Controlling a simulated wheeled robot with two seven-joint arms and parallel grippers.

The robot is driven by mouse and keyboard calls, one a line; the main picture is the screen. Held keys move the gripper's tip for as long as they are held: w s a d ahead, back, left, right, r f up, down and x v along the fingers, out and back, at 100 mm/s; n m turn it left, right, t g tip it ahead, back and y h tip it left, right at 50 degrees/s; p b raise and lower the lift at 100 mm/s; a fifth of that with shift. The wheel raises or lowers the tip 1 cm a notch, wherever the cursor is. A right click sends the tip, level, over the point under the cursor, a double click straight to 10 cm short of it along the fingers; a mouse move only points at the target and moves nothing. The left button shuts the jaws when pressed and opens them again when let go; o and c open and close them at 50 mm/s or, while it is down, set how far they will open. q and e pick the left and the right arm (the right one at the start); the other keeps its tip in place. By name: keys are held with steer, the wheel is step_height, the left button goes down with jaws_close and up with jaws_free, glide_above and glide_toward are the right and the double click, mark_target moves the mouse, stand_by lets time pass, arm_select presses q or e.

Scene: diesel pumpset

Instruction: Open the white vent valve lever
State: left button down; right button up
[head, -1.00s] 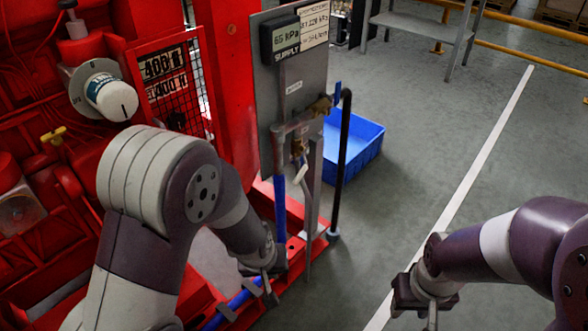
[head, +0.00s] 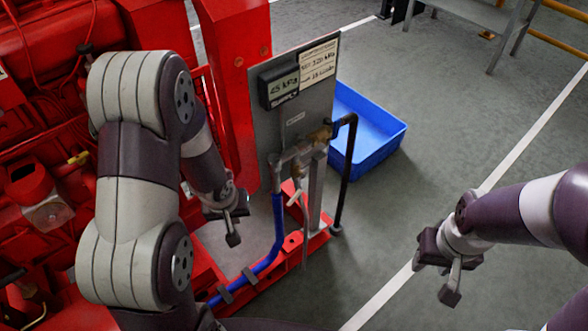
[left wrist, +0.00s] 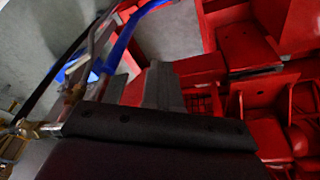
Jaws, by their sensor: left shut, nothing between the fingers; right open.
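The white vent valve lever (head: 296,198) hangs tilted below the brass valve fittings (head: 318,137), in front of the grey panel (head: 292,115) in the head view. My left gripper (head: 236,224) is shut and empty, to the left of the lever and a little lower in the picture, apart from it. In the left wrist view its grey fingers (left wrist: 162,90) point towards red frame parts, and the pipework lies at the left; I cannot clearly make out the lever there. My right gripper (head: 437,276) is open and empty above the floor at the right.
A blue hose (head: 278,225) runs down beside the lever to the red base frame (head: 292,245). A black pipe (head: 345,180) stands right of the valve. A blue bin (head: 372,140) sits behind. The floor between the panel and my right arm is clear.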

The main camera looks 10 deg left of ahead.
arm_select(q)
steer(key=w+d+r+n+t+h+p, duration=0.25)
steer(key=w+r+p, duration=0.2)
steer(key=p, duration=0.25)
steer(key=n+h, duration=0.2)
steer(key=n, duration=0.2)
glide_toward(291, 199)
steer(key=b+x, duration=0.1)
steer(key=x, duration=0.4)
steer(key=shift+w+d+f, duration=0.1)
steer(key=shift+f, duration=0.05)
steer(key=shift+w+d+f, duration=0.3)
steer(key=shift+w+f, duration=0.05)
steer(key=shift+f, duration=0.2)
arm_select(e)
step_height(291, 199, up, 9)
steer(key=shift+w+d, duration=0.2)
arm_select(q)
steer(key=shift+f, duration=0.1)
